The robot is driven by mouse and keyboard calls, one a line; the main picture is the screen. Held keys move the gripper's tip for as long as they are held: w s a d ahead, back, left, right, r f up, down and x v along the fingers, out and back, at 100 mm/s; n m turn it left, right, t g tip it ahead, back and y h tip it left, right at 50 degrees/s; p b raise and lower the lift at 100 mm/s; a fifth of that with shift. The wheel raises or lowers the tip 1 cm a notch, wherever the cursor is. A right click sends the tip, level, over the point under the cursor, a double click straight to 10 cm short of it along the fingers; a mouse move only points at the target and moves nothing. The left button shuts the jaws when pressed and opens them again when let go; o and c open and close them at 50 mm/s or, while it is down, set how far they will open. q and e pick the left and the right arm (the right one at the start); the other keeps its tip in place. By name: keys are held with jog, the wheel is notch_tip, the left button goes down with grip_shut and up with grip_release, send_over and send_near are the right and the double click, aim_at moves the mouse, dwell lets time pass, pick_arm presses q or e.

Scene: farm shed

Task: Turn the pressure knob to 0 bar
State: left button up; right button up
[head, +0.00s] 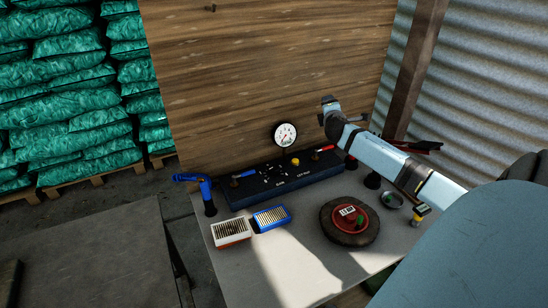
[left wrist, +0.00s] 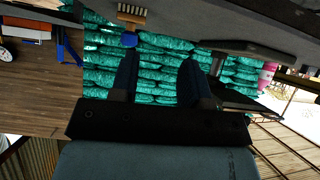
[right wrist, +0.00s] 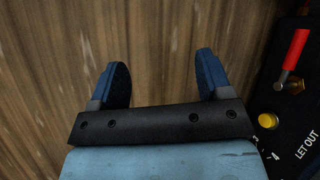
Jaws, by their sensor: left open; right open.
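A dark control panel (head: 310,176) lies at the back of the table. White marks ring a dial area (head: 272,175) near its middle; I cannot make out the pressure knob or its setting there. My right gripper (head: 340,112) is open and empty, above and right of the panel, before the wooden board. My left gripper (left wrist: 160,70) is open and empty, outside the head view.
The panel carries a red-handled lever (head: 325,149) and a blue-handled lever (head: 243,174). A blue tool (head: 205,190), an orange-white filter box (head: 231,232), a blue filter box (head: 271,217) and a dark round disc (head: 349,222) stand on the table. The wooden board (head: 240,70) rises behind.

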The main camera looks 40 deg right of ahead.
jog(key=a+f+n+t+y+b, duration=0.1)
jog(key=a+n+t+y+b, duration=0.3)
jog(key=n, duration=0.6)
jog(key=n+g+y+b, duration=0.2)
jog(key=n+y+b, duration=0.1)
jog(key=n+y, duration=1.05)
send_near(274, 167)
jog(key=w+a+f+n+h, duration=0.1)
jog(key=w, duration=0.2)
jog(key=w+a+f+n+h, duration=0.1)
jog(key=w, duration=0.2)
jog(key=w+a+f+n+h, duration=0.1)
jog(key=w+a, duration=0.1)
jog(key=shift+w+p, duration=0.3)
jog(key=shift+w, duration=0.1)
